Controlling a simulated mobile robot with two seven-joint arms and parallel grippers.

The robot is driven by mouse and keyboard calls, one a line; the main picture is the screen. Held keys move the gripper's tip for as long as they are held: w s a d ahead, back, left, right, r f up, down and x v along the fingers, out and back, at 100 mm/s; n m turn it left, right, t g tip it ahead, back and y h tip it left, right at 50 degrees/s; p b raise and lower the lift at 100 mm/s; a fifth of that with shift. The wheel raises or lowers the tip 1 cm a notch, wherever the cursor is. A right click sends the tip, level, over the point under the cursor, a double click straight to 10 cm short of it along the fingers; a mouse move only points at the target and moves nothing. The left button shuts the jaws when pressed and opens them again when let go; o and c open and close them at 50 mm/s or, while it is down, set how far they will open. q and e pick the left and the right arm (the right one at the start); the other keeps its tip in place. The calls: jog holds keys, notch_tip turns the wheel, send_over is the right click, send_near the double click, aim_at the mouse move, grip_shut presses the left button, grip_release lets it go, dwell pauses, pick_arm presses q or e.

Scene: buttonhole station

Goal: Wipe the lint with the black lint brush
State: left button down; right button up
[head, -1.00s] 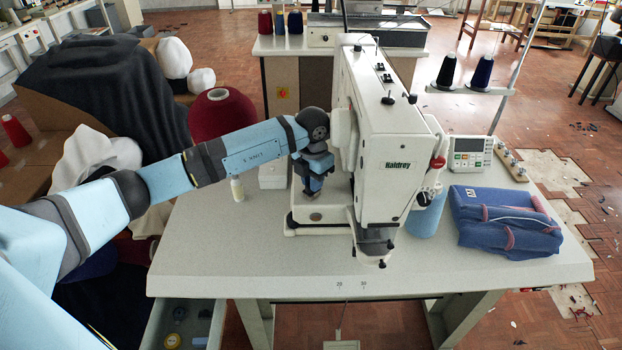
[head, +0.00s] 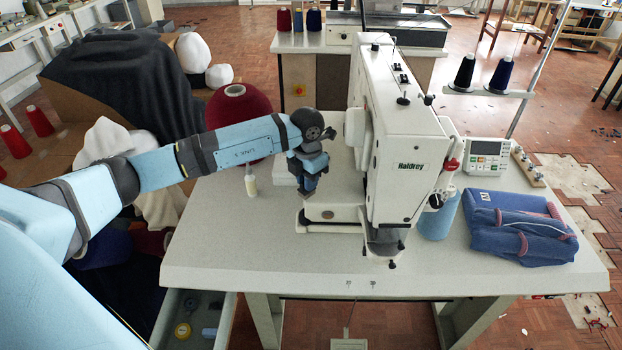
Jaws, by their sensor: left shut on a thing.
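My left gripper (head: 307,191) points down at the left end of the sewing machine's low white bed (head: 333,213). It is shut on a small dark thing at its fingertips, which fits the black lint brush, though the fingers hide most of it. I cannot tell whether it touches the bed. The lint is too small to make out. My right gripper is not in view.
The white sewing machine (head: 405,150) stands close right of the gripper. A small pale bottle (head: 251,187) and a dark red cone (head: 238,118) are to the left. A folded blue garment (head: 520,228) lies at the right. The table's front (head: 270,260) is clear.

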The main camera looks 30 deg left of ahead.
pick_arm(q)
jog(key=shift+s+a+f, duration=0.1)
jog(key=shift+f, duration=0.1)
jog(key=shift+w+r+p, duration=0.2)
jog(key=shift+r+p, duration=1.55)
jog(key=shift+r, duration=1.3)
jog(key=shift+r+p, duration=0.9)
jog(key=shift+r, duration=0.65)
jog(key=shift+s+f, duration=0.1)
